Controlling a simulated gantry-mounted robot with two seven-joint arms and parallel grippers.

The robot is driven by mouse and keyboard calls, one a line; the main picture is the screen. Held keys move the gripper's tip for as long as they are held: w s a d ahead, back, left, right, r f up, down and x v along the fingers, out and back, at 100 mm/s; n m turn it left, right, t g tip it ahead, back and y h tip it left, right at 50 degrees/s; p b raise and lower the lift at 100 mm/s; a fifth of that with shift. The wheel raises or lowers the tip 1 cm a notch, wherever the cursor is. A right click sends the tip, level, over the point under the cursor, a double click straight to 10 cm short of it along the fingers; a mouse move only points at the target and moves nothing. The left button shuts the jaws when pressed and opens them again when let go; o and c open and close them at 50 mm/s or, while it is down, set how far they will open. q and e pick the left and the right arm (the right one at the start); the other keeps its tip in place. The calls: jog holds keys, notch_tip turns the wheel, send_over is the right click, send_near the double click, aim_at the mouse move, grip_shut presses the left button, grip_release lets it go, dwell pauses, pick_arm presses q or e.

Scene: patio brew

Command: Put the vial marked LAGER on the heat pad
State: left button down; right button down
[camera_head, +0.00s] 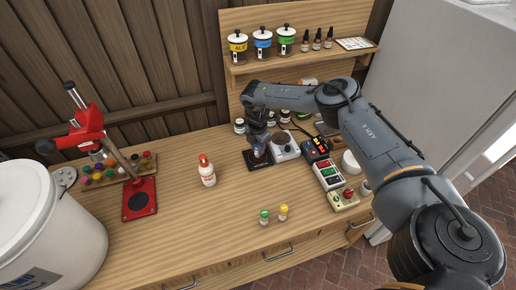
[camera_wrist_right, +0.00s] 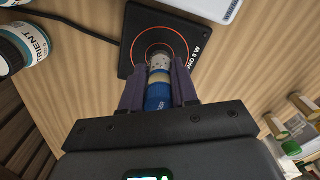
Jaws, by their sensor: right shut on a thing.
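My right gripper (camera_wrist_right: 158,88) is shut on a blue-capped vial (camera_wrist_right: 158,92), which also shows small in the head view (camera_head: 257,152). Its marking is too small to read for sure. The heat pad (camera_wrist_right: 133,58) is a black square with an orange ring and the letters "PAD 8 W". In the head view the heat pad (camera_head: 251,167) lies on the bench under my right gripper (camera_head: 258,146). The vial's far end is over the ring's middle; I cannot tell whether it touches the pad. My left gripper is not in view.
A green-capped vial (camera_head: 264,216) and a yellow-capped vial (camera_head: 283,212) stand at the front. A white bottle with a red top (camera_head: 207,172) stands left of the pad. A grey device (camera_head: 285,148) and a switch box (camera_head: 327,175) stand to its right. A red capper (camera_head: 139,196) is further left.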

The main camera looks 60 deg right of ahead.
jog(key=shift+f, duration=0.25)
jog(key=c, duration=0.9)
grip_release()
jog(key=shift+o, duration=0.2)
jog(key=shift+r, duration=0.55)
notch_tip(320, 180, up, 11)
jog(key=shift+r+p, duration=0.1)
jog(key=shift+p, duration=0.45)
